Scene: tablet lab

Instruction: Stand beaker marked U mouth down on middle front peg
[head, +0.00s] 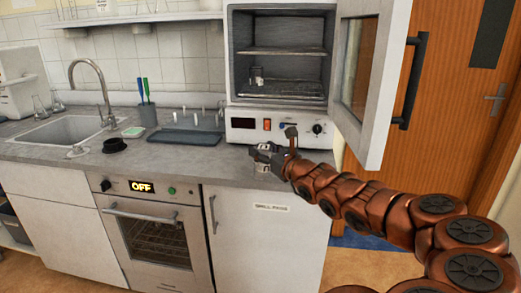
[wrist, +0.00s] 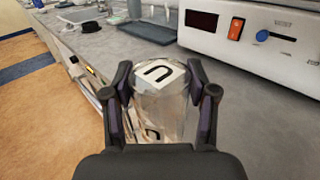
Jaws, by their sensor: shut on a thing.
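The clear glass beaker marked U (wrist: 161,105) is between the fingers of my gripper (wrist: 164,98) in the wrist view. My gripper is shut on it. A white label with a dark U shows at its upper end, and a second dark mark shows lower down. I cannot tell which end is its mouth. In the head view my gripper (head: 268,152) holds the beaker (head: 262,167) at the counter's front edge, below the cabinet. The dark blue peg rack (head: 182,138) stands to the left, with pale upright pegs (head: 200,115). The wrist view also shows the rack (wrist: 146,33).
A white drying cabinet (head: 242,112) stands behind my gripper. Its door (head: 372,80) is open to the right, and small glassware (head: 257,77) sits inside. A cup with brushes (head: 147,115), a black round item (head: 115,145) and a sink (head: 62,134) are further left.

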